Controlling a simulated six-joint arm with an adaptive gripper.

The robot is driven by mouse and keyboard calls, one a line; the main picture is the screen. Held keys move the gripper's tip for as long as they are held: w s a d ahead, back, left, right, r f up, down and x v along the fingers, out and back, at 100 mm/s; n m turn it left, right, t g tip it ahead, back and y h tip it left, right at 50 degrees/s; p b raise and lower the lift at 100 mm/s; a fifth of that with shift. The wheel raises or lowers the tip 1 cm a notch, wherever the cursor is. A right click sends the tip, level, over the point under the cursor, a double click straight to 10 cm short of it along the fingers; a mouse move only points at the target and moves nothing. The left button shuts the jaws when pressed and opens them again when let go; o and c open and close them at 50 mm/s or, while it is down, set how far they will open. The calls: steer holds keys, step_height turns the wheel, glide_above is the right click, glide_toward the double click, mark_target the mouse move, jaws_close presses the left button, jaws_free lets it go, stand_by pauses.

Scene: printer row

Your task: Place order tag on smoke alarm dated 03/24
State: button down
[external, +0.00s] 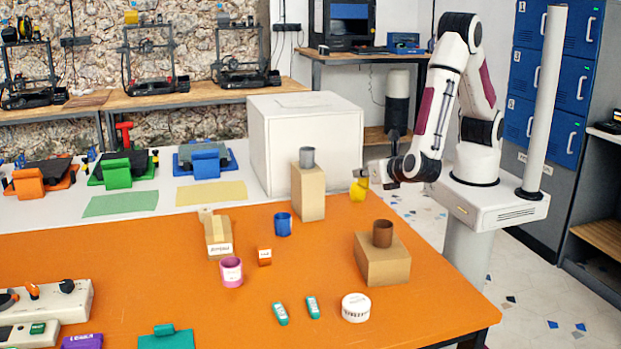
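A white round, puck-like thing with small dark print on its side (356,308) lies near the front right of the orange table; it looks like a smoke alarm, but its date is too small to read. A small orange block with a pale label (264,257) sits near the middle. Two small teal pieces with pale labels, one on the left (280,314) and one on the right (312,307), lie left of the white puck. I cannot tell which piece is the order tag. My gripper (366,180) is at the far right table edge, beside or against a yellow thing (359,190); its finger opening is unclear.
A tall cardboard box (308,193) bears a grey cup, and a low box (382,262) bears a brown cup. Blue (283,225) and pink (231,272) cups and a labelled carton (219,237) stand mid-table. A white cube (277,150) stands behind. The front middle has free room.

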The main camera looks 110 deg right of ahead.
steer(key=w+a+r+n+t+y, duration=0.2)
steer(key=w+a+n+t, duration=0.3)
steer(key=w+a, duration=0.45)
step_height(320, 180, up, 2)
steer(key=n+t+y, duration=0.5)
steer(key=n+y, duration=1.1)
glide_above(353, 302)
steer(key=shift+r, duration=0.1)
steer(key=shift+f, duration=3.15)
steer(key=shift+f, duration=1.85)
